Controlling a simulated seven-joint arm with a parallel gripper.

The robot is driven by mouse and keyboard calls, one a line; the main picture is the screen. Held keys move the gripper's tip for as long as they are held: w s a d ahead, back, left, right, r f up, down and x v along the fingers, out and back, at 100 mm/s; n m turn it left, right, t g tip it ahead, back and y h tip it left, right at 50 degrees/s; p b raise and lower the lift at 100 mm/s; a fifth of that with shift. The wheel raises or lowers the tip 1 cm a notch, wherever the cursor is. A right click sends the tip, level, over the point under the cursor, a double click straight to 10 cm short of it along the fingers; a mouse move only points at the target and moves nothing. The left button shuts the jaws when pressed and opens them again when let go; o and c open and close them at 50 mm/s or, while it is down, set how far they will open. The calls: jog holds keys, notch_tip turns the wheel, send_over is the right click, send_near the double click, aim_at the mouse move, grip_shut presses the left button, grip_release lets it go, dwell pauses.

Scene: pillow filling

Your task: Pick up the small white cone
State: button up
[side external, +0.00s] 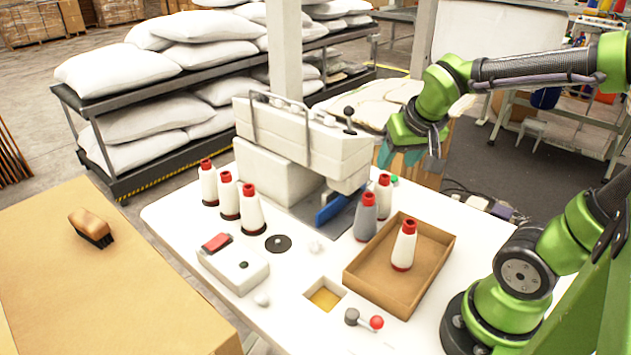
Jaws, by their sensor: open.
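Several white thread cones with red tops stand upright. A row of three, left (208,184), middle (229,197) and right (251,212), is on the left of the white table (180,225). Another white cone (384,195) is behind a grey cone (366,218), right of the sewing machine. One more white cone (404,248) stands inside the open cardboard tray (360,285). They look similar in size. My gripper (410,160) is open and empty, above and behind the tray and cones, touching none of them.
The white sewing machine (300,140) stands mid-table. A white box with a red item (232,268), a black disc (278,243), a square recess (325,297) and a red-knobbed lever (376,322) are nearer. A brush (91,227) lies on the cardboard box at left.

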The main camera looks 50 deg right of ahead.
jog(key=d+m+h, duration=0.1)
jog(key=d+h, duration=0.1)
jog(key=d, duration=0.1)
send_near(386, 178)
jog(key=shift+m, duration=0.4)
jog(key=x, duration=0.6)
jog(key=shift+w+d, duration=0.3)
jog(key=shift+d, duration=0.05)
jog(key=shift+s+a+f+x, duration=0.1)
jog(key=shift+a+x, duration=0.05)
jog(key=shift+x, duration=0.8)
jog(key=shift+s+a+f+x, duration=0.15)
jog(key=shift+x, duration=0.85)
jog(key=shift+w+d+f, duration=0.25)
jog(key=shift+w+f, duration=0.05)
jog(key=shift+f, duration=0.25)
grip_shut()
